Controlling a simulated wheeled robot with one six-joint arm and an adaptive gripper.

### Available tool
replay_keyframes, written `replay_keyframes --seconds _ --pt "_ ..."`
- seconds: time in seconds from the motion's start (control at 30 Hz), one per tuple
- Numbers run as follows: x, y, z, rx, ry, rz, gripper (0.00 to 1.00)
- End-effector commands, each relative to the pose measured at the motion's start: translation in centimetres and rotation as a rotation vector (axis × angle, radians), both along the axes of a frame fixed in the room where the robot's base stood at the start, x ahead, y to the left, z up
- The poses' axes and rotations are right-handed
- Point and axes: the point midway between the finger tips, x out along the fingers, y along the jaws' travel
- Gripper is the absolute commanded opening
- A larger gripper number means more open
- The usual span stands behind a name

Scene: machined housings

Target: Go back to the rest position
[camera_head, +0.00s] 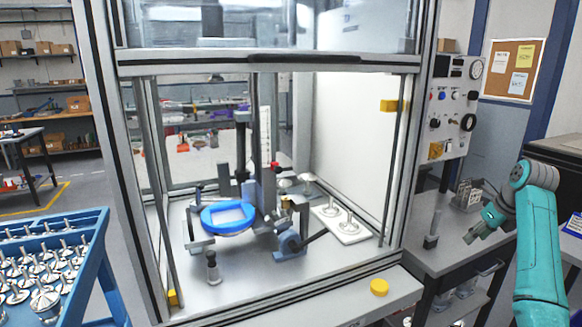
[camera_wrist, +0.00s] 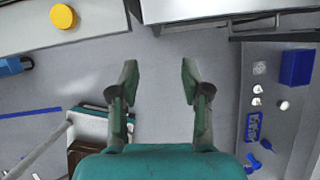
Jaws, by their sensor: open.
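My gripper (camera_head: 484,222) is at the right in the head view, at the end of my teal arm. It hangs in front of the side bench, apart from the machine cabinet. In the wrist view my gripper (camera_wrist: 158,82) has its two dark green fingers spread, with only grey floor between and beyond them. Nothing is held.
A framed cabinet (camera_head: 410,200) stands in the middle, holding a blue ring fixture (camera_head: 207,222) and a white plate (camera_head: 365,237) with metal parts. A yellow button (camera_head: 379,287) is on its front ledge. A blue tray (camera_head: 92,262) of metal parts is left. A grey side bench (camera_head: 455,255) is right.

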Motion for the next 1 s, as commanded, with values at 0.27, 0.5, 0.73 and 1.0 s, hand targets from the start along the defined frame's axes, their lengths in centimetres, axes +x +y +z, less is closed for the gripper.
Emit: replay_keyframes --seconds 0.27,0.5,0.73,1.0 --pt "0.4 1.6 -5.0 -0.047 -0.034 0.08 0.47" --pt "0.2 4.0 -11.9 -0.125 -0.082 0.196 0.47" --pt "-1.6 8.1 -21.2 -0.257 -0.153 0.372 0.47" --pt "-6.0 13.2 -30.4 -0.434 -0.228 0.583 0.47"
